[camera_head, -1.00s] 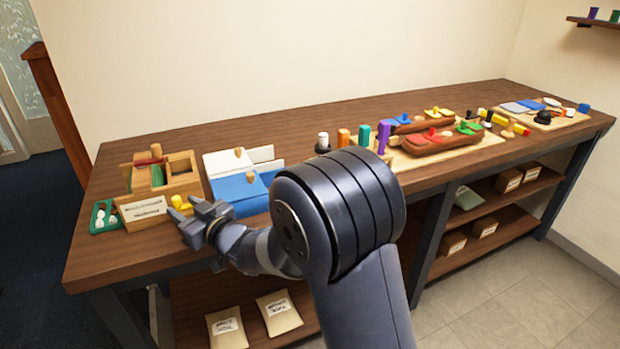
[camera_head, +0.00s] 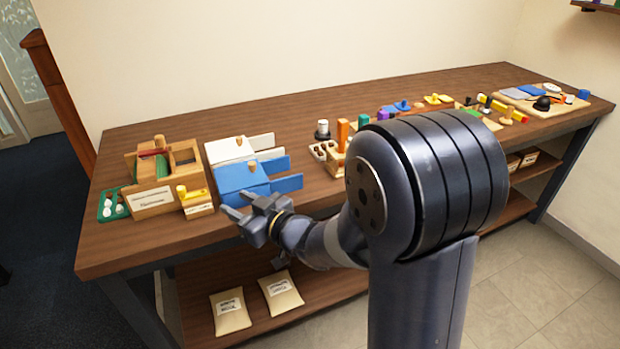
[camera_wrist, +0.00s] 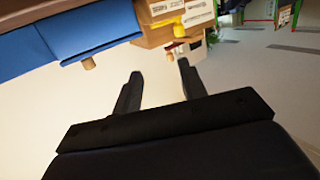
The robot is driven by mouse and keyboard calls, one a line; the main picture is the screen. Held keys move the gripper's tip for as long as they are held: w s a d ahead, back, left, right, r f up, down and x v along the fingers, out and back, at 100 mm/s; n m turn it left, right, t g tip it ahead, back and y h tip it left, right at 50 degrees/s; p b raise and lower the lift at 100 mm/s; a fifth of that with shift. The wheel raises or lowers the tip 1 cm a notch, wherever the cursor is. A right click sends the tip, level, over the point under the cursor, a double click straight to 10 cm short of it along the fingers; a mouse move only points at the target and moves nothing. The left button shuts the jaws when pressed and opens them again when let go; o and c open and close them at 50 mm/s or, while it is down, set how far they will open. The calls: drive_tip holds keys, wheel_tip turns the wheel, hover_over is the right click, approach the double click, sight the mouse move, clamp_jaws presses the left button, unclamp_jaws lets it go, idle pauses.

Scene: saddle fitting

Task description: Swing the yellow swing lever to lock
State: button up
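The yellow lever (camera_head: 181,191) stands on a small labelled wooden block (camera_head: 198,206) at the front right of a wooden fixture at the table's left end. A yellow piece that looks like it shows at the top of the wrist view (camera_wrist: 179,29). My gripper (camera_head: 240,203) is in front of the blue box, right of the lever and apart from it. In the wrist view my gripper's two fingers (camera_wrist: 160,70) are spread with nothing between them. I cannot tell from here whether the lever is at its locked position.
The blue box (camera_head: 242,180) with a small wooden knob and the white box (camera_head: 230,149) lie right of the fixture. A green tray (camera_head: 112,205) with white pieces is at its left. My arm hides part of the table's middle. Packets lie on the shelf below.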

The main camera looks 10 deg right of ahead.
drive_tip(key=s+d+r+m+h+p, duration=0.2)
drive_tip(key=d+r+m+h+p, duration=0.1)
drive_tip(key=d, duration=0.4)
drive_tip(key=s+d+r+m+g+h+p, duration=0.1)
drive_tip(key=s+d+r+m+h+p, duration=0.1)
drive_tip(key=d+h, duration=0.4)
drive_tip(key=shift+s+d+r+m+h+p, duration=0.35)
drive_tip(key=shift+s+d+r+p, duration=0.2)
drive_tip(key=shift+r+p, duration=0.65)
drive_tip(key=shift+a+f, duration=0.1)
drive_tip(key=shift+f, duration=0.05)
drive_tip(key=w+a+f+n+y+b, duration=0.2)
drive_tip(key=a+f+n+y+b, duration=0.1)
drive_tip(key=a, duration=0.4)
drive_tip(key=w+a+f+n+y+b, duration=0.2)
drive_tip(key=a+f+y+b, duration=0.3)
drive_tip(key=a+y, duration=0.3)
drive_tip(key=shift+w+a+f+n+b, duration=0.15)
drive_tip(key=shift+w+a+n+b, duration=0.1)
drive_tip(key=shift+w+n+b, duration=0.25)
drive_tip(key=shift+s, duration=0.1)
